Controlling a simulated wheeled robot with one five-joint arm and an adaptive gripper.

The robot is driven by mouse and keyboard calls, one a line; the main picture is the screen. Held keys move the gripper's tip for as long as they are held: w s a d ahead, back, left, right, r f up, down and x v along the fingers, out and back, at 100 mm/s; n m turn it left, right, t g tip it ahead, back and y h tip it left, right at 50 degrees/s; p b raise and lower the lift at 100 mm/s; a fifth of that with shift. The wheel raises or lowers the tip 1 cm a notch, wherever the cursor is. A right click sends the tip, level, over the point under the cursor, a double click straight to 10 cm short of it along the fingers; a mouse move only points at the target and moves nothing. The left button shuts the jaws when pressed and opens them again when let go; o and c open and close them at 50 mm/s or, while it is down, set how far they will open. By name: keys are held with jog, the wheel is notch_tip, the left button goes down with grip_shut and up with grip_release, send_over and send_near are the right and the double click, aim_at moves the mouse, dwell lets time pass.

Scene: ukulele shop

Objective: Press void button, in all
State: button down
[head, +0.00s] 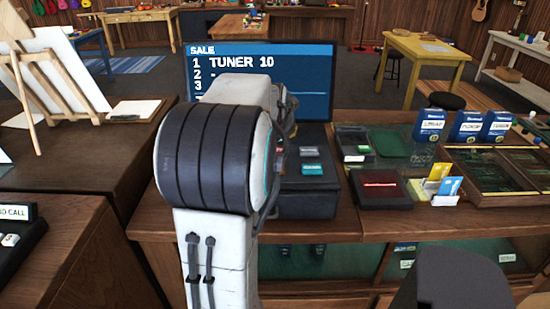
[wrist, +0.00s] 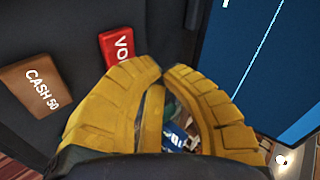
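The red void button (wrist: 116,48) is on the dark register panel in the wrist view, with only "VO" of its label readable; my finger covers the rest. My gripper (wrist: 164,70) has yellow fingers with tips together, empty, just right of and below the red button. I cannot tell whether they touch it. A brown "CASH 50" button (wrist: 38,86) is to the left. In the head view the register screen (head: 300,85) reads "SALE", "1 TUNER 10", then "2 -" and "3". My arm hides the gripper and part of the register there.
An easel (head: 40,85) stands left.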

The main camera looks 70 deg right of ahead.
aim_at(278, 149)
jog(key=shift+f+b, duration=0.3)
jog(key=shift+f, duration=0.3)
jog(key=shift+f+b, duration=0.9)
jog(key=shift+b, duration=0.1)
dwell(1.9)
jog(key=shift+r, duration=0.15)
dwell(0.4)
jog(key=shift+r+p, duration=0.7)
jog(key=shift+r, duration=0.05)
jog(key=shift+r, duration=0.15)
jog(key=shift+r+p, duration=1.9)
jog(key=shift+r, duration=0.5)
